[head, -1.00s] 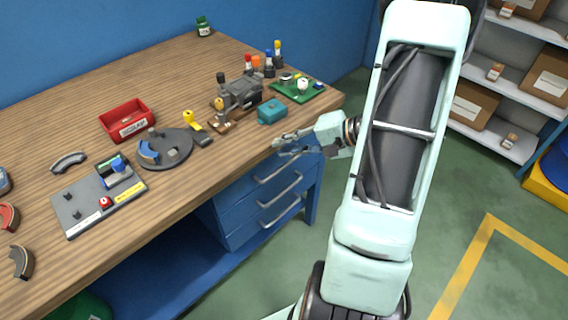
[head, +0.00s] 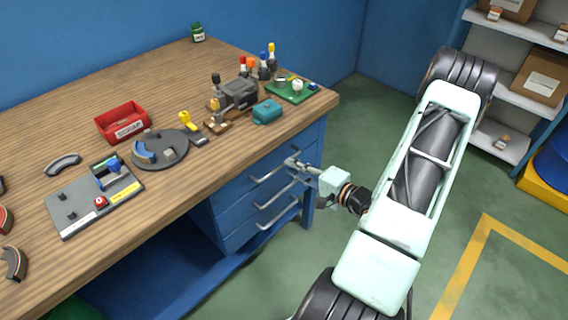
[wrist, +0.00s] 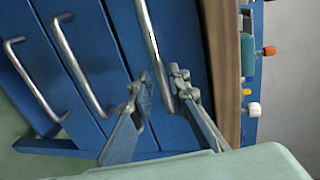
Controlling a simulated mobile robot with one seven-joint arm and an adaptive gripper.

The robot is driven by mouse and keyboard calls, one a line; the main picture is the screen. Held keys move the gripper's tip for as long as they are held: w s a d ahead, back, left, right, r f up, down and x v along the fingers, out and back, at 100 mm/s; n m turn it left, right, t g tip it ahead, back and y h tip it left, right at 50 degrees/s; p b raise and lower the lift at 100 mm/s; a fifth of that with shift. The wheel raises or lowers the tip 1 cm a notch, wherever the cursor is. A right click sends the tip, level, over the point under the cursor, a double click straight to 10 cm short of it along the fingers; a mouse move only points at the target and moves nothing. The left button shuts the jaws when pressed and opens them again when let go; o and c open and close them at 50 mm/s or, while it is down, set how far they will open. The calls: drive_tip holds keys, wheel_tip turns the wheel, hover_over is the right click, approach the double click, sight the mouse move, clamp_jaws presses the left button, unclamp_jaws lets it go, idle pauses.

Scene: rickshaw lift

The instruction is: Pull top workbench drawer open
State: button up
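The top workbench drawer (head: 246,191) is the highest blue drawer front under the wooden top, and it looks shut. Its silver bar handle (head: 266,174) also shows in the wrist view (wrist: 151,38), nearest the wooden edge. My gripper (head: 292,169) is at the right end of this handle. In the wrist view my gripper (wrist: 157,84) is open, with one fingertip on each side of the handle's near end. A gap shows between the fingers and the bar; I cannot tell whether either touches it. The fingers hide part of the drawer front.
Two lower drawer handles (wrist: 78,66) (wrist: 32,80) lie beside the top one. The workbench top (head: 70,105) overhangs close to my gripper. It holds a teal box (head: 267,111), a red bin (head: 122,122) and other parts. Green floor is clear before the drawers.

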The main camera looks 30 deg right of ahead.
drive_tip(key=shift+x, duration=2.25)
drive_tip(key=shift+c, duration=0.3)
clamp_jaws()
